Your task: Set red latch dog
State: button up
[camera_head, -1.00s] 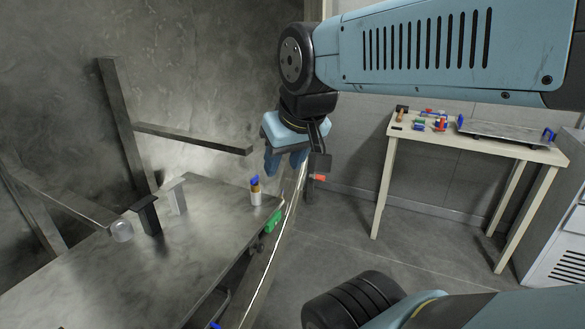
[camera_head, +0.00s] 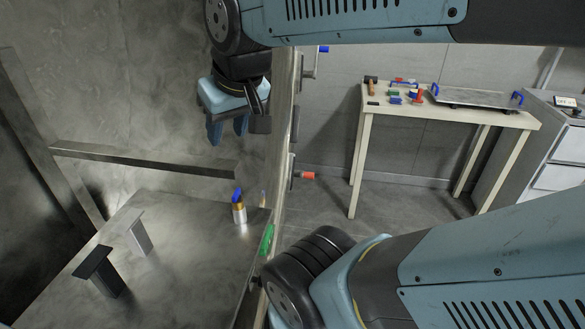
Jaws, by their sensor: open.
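The red latch dog (camera_head: 306,175) shows as a small red-tipped handle on the outer side of the narrow upright edge, right of centre in the head view. A blue-tipped handle (camera_head: 322,49) sits higher on the same upright, and a green one (camera_head: 266,240) sits lower down. My gripper (camera_head: 228,132) hangs with its blue fingers pointing down and apart, open and empty. In the picture it is left of the upright and up and left of the red latch dog. Nothing covers the red tip.
A metal table (camera_head: 165,235) fills the lower left, with a blue-topped bottle (camera_head: 239,208) and two small posts on it. A metal bar (camera_head: 140,160) crosses behind. A pale workbench (camera_head: 455,118) with small tools and a tray stands back right. Floor between is clear.

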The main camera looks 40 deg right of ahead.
aim_at(303, 174)
jog(key=z, duration=1.25)
jog(key=k, duration=0.5)
jog(key=u, duration=0.05)
jog(key=i, duration=0.5)
jog(key=u, duration=0.1)
